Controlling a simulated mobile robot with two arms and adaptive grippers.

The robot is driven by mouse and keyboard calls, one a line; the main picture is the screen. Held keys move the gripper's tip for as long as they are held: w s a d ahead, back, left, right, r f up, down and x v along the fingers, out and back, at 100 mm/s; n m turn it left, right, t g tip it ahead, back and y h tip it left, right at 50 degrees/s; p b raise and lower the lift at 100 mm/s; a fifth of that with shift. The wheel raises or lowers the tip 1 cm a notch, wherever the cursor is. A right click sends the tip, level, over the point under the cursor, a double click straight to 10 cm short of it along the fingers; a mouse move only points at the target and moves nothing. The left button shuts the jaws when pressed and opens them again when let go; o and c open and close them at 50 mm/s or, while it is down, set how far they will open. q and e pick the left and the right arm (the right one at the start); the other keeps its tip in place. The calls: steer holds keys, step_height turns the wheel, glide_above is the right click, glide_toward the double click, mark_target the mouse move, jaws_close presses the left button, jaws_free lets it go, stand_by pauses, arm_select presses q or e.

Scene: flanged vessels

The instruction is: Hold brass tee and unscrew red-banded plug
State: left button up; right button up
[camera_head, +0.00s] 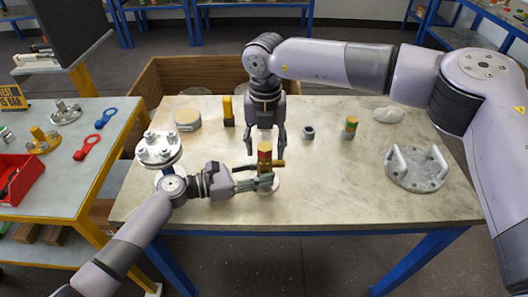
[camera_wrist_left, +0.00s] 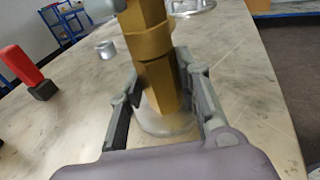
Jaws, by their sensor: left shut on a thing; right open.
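The brass tee (camera_head: 264,170) stands upright on a pale round base on the table, left of its middle. The red-banded plug (camera_head: 265,148) is at its top, with the red band showing. My left gripper (camera_head: 262,183) is shut on the tee from the left. In the left wrist view, its two fingers (camera_wrist_left: 163,95) lie on both sides of the faceted brass body (camera_wrist_left: 152,45); the plug is out of that view. My right gripper (camera_head: 266,143) points down, open and empty, with its fingers apart around or just behind the plug; which one is unclear.
A flanged vessel (camera_head: 158,150) stands at the left table edge. A yellow-and-black block (camera_head: 228,110), a small grey cup (camera_head: 308,132) and a green-and-yellow piece (camera_head: 350,127) stand behind. A plate with two handles (camera_head: 417,170) lies right. The front right is clear.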

steer(key=shift+f, duration=0.7)
jaws_close()
